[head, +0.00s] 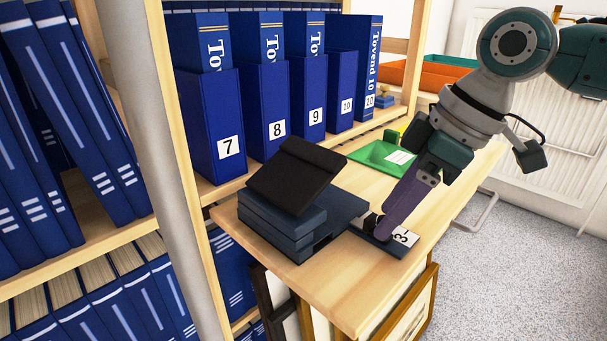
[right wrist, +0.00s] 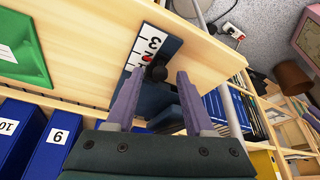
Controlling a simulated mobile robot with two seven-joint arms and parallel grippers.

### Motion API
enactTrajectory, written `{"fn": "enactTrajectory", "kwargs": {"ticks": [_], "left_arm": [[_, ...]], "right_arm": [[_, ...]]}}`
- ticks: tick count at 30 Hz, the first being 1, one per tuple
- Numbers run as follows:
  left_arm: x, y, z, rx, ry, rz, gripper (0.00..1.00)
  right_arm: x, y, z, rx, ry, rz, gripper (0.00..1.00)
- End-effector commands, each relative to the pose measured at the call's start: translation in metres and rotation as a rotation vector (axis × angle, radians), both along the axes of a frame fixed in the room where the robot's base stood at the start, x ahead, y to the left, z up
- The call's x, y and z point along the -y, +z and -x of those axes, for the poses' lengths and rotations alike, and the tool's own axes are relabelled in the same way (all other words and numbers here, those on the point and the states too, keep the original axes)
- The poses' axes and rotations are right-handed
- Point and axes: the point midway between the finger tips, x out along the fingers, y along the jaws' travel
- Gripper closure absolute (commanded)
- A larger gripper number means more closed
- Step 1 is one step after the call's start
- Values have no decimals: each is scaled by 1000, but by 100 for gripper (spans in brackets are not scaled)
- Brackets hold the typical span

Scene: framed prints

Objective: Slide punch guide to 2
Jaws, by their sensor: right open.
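The dark blue-black hole punch (head: 290,215) stands on the wooden tabletop, its lever tilted up. Its flat guide (head: 402,238) sticks out to the right and carries a white number scale. A round black knob (right wrist: 158,73) sits by the scale there. My right gripper (head: 385,231) points down over the guide and hides part of it. In the right wrist view its purple fingers (right wrist: 160,75) are open, one on each side of the knob; contact is unclear.
Numbered blue binders (head: 212,130) line the shelf behind the tabletop (head: 345,285). Framed prints (head: 405,318) lean below its front edge. The tabletop right of my gripper is bare.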

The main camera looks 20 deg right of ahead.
Motion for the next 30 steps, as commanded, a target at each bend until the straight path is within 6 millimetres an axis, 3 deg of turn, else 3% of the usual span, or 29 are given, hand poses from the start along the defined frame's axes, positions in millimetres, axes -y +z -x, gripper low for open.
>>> {"fn": "enactTrajectory", "kwargs": {"ticks": [7, 19, 30], "left_arm": [[0, 6, 0, 0, 2, 2, 50], [3, 29, 0, 1, 6, 10, 50], [2, 30, 0, 0, 6, 9, 50]], "right_arm": [[4, 13, 3, 2, -1, 1, 47], [24, 81, 23, 1, -1, 2, 47], [27, 92, 27, 0, 0, 0, 47]]}}
